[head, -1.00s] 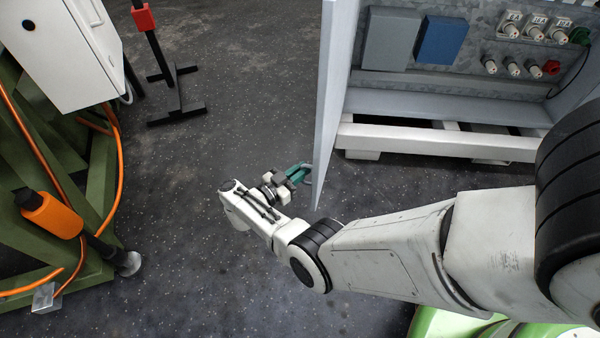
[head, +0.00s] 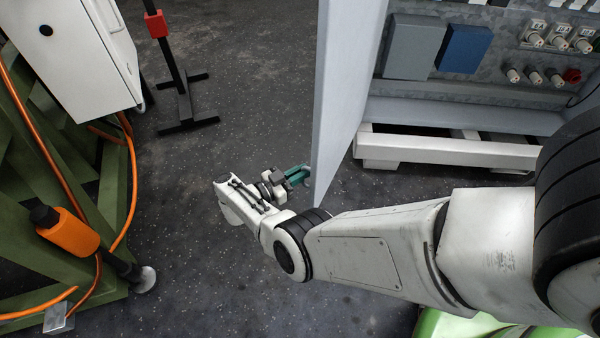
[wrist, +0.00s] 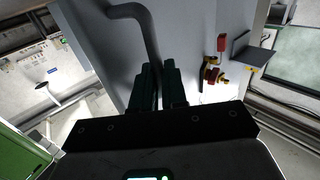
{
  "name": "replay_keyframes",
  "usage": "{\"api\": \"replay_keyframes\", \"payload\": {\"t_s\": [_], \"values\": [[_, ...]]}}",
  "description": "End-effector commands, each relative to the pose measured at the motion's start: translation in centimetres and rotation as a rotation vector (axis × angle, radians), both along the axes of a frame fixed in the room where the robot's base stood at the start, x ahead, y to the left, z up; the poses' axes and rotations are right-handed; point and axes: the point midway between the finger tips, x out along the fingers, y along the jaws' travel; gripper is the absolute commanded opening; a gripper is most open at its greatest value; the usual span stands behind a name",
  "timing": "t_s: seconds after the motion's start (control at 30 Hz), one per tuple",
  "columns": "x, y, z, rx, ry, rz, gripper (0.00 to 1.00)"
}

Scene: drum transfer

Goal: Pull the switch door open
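The grey switch door (head: 345,85) stands wide open at the left side of the electrical cabinet (head: 440,112), its free edge toward me. My gripper (head: 303,174) is at the door's left side, low near the free edge, with its green fingers against it. In the wrist view, the bent grey door handle (wrist: 146,28) runs down between the two dark fingers of my gripper (wrist: 156,68). The fingers look closed around the handle; their exact contact is dark and partly hidden. The door face (wrist: 190,35) lies just behind them.
A green frame (head: 60,180) with orange hoses and a white box (head: 75,50) stand at the left. A black stand with a red block (head: 155,24) stands behind. The speckled floor between them and the door is clear.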

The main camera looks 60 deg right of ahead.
Motion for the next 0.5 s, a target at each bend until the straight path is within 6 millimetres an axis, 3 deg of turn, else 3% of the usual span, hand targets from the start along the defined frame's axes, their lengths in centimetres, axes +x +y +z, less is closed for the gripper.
{"api": "replay_keyframes", "payload": {"t_s": [0.3, 0.5], "values": [[-0.07, -0.38, 0.18, -0.006, 0.0, -0.001, 0.38], [-0.04, -0.24, 0.12, -0.004, 0.0, 0.0, 0.38]]}}
